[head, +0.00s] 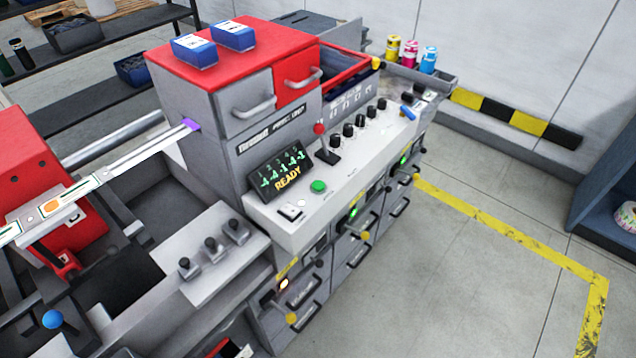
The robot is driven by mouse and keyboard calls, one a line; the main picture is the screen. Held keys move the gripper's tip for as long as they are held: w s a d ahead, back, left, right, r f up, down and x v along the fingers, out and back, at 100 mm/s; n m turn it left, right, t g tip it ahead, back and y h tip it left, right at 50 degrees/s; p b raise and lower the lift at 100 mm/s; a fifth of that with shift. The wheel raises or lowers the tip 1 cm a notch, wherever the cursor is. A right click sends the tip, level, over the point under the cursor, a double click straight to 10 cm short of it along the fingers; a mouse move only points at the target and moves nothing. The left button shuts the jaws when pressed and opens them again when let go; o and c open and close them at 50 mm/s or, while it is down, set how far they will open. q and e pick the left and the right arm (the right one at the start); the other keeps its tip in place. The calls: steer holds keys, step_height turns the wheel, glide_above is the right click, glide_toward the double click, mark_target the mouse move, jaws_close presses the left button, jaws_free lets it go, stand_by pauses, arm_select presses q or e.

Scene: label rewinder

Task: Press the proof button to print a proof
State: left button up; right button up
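The label rewinder (235,100) stands in the middle of the head view, grey with a red top. Its sloped white control panel (340,172) carries a round green button (318,187), below a dark display (281,167) that reads READY in orange under green digits. A small white switch block (292,210) sits left of the green button. A red-knobbed lever (320,142) stands behind it. The small panel lettering is too blurred to read, so I cannot tell which control is marked proof. Nothing covers the green button. Neither of my grippers is in view.
Several black knobs (361,120) line the panel's far side. Two blue boxes (194,50) lie on the red top. A grey tray (428,88) holds coloured cans (409,52). Lower drawers (304,291) have protruding handles. The floor (450,280) right of the machine is clear, with yellow lines.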

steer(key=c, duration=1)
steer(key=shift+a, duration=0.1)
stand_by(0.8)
